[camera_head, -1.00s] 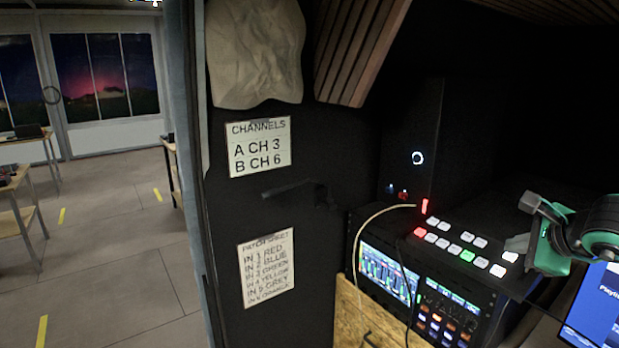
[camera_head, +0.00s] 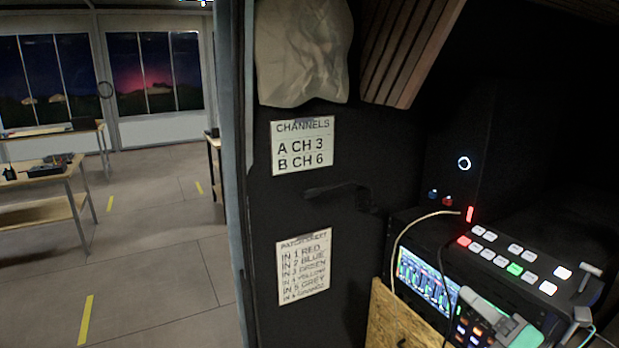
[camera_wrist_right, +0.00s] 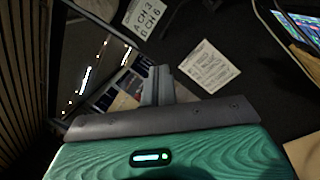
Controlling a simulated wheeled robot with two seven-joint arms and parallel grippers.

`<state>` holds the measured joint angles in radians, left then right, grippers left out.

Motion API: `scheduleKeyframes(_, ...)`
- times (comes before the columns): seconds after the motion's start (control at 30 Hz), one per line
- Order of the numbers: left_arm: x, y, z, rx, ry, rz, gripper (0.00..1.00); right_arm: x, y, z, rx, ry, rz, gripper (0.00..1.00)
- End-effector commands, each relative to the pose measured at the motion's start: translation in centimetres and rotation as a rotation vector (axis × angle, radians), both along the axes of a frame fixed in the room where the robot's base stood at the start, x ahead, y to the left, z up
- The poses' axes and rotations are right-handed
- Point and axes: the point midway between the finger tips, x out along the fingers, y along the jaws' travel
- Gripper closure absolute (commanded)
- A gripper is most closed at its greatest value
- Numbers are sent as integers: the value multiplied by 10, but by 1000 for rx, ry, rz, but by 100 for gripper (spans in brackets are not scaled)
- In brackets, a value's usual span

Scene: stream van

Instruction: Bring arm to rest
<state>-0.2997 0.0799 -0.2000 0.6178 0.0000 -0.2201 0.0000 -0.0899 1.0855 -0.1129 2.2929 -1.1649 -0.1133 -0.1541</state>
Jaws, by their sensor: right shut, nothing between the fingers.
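My right gripper (camera_head: 482,298) shows at the lower right of the head view, green and grey, in front of the lit control gear. In the right wrist view its green body fills the bottom, and its grey fingers (camera_wrist_right: 157,84) are together with nothing between them. Beyond the fingers, the wrist view shows the tilted channels sign (camera_wrist_right: 145,17) and the patch sheet (camera_wrist_right: 209,66). My left gripper is in neither view.
A button panel (camera_head: 535,252) and a lit screen (camera_head: 427,283) stand close by the right gripper. A wooden board (camera_head: 400,322) and a cable (camera_head: 401,240) are left of it. A dark wall (camera_head: 350,235) carries the signs. Open floor (camera_head: 165,260) lies at the left.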

Motion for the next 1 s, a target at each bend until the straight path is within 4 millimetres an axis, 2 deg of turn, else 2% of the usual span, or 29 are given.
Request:
scheduleKeyframes(0.03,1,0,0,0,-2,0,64,-1,-5,-7,146,40,-44,100)
scheduleKeyframes(0.17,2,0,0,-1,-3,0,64,-4,-27,-32,506,159,-191,100)
scheduleKeyframes(0.27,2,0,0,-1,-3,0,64,-11,-45,-65,766,273,-325,100)
scheduleKeyframes(0.37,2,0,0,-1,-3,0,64,-24,-58,-109,1007,405,-476,100)
scheduleKeyframes(0.5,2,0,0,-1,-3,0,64,-58,-62,-180,1306,622,-708,100)
scheduleKeyframes(0.6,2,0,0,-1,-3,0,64,-92,-51,-231,1488,796,-880,100)
scheduleKeyframes(0.7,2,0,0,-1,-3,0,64,-129,-32,-271,1622,966,-1038,100)
scheduleKeyframes(0.8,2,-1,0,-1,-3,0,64,-163,-10,-298,1715,1118,-1166,100)
scheduleKeyframes(1.0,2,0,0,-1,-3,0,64,-221,35,-328,1821,1387,-1367,100)
